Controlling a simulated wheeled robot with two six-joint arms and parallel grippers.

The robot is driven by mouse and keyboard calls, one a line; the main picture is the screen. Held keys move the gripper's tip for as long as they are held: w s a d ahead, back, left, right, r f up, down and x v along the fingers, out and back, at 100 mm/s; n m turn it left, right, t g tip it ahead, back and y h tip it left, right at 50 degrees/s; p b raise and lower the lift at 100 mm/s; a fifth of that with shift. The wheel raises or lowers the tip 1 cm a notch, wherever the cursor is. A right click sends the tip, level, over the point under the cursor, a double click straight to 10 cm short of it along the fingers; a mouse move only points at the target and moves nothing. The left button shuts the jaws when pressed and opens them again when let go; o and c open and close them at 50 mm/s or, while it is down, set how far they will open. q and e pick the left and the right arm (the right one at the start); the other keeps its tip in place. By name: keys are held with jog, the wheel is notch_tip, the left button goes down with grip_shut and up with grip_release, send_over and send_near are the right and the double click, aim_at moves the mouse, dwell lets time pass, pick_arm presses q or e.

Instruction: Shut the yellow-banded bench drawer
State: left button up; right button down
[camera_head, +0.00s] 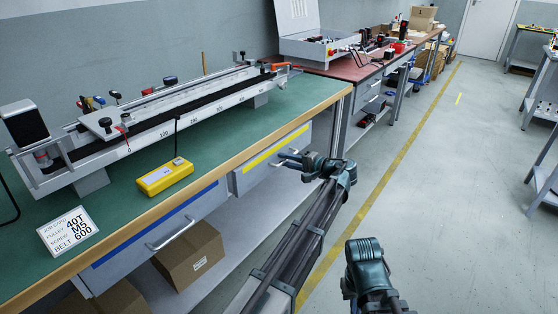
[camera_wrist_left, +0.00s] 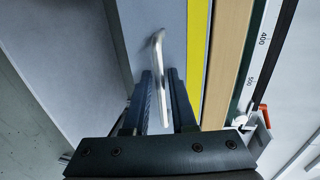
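The yellow-banded drawer (camera_head: 262,165) is a grey front with a yellow strip, under the bench's wooden edge. Its front lies close to that edge, and I see no clear gap above it; whether it is fully flush I cannot tell. My left gripper (camera_head: 284,157) is at the drawer's front. In the left wrist view, the silver bar handle (camera_wrist_left: 158,60) runs between the two dark fingers (camera_wrist_left: 161,90), which stand apart on either side of it. Contact with the bar is not clear. My right gripper does not show; only a teal part of my right arm is visible.
A blue-banded drawer (camera_head: 165,235) with a bar handle sits to the left. The green bench top (camera_head: 225,130) carries a long rail gantry, a yellow pendant (camera_head: 165,177) and a job card (camera_head: 68,231). Cardboard boxes (camera_head: 190,256) stand below. The floor to the right is open.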

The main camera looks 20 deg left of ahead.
pick_arm(q)
grip_shut()
dwell(1.4)
